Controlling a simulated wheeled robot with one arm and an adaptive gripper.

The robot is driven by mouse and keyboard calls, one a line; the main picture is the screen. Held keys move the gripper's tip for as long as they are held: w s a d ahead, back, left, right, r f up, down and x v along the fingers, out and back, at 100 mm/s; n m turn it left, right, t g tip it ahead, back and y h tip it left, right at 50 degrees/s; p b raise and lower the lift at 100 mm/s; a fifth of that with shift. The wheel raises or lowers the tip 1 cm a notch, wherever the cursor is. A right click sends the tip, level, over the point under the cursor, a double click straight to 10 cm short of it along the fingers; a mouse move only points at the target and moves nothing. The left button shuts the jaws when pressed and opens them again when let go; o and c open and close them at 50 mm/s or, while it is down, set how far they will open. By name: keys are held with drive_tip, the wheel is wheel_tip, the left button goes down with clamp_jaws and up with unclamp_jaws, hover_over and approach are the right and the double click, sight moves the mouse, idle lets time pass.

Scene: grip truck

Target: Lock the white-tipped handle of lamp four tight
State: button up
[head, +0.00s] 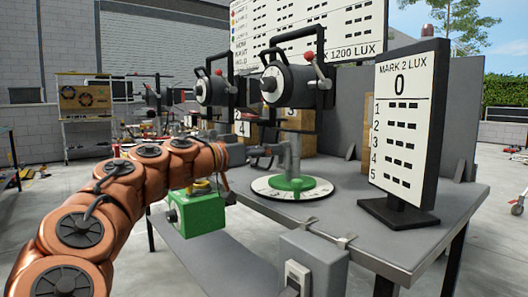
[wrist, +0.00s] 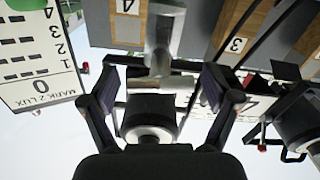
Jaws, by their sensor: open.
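The nearer lamp (head: 288,86) is a grey-black drum in a black yoke, on a silver post (head: 294,152) above a round green-and-white dial base (head: 291,187). A red-tipped handle (head: 309,56) shows on its yoke. I cannot make out a white tip clearly, nor tell which lamp is lamp four. My gripper (head: 264,152) is beside the post, below the drum. In the upside-down wrist view, my gripper (wrist: 161,84) has its fingers spread either side of the post (wrist: 164,35) and drum (wrist: 150,118), holding nothing visible.
A second lamp (head: 212,91) stands behind, to the left. The lux sign (head: 403,120) reads 0 and stands on the grey table (head: 345,215) at right. A grey box (head: 313,262) is at the front edge. A green box (head: 196,211) hangs below my arm.

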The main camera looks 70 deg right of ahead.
drive_tip(key=v, duration=1.2)
drive_tip(key=shift+r, duration=0.1)
idle(0.4)
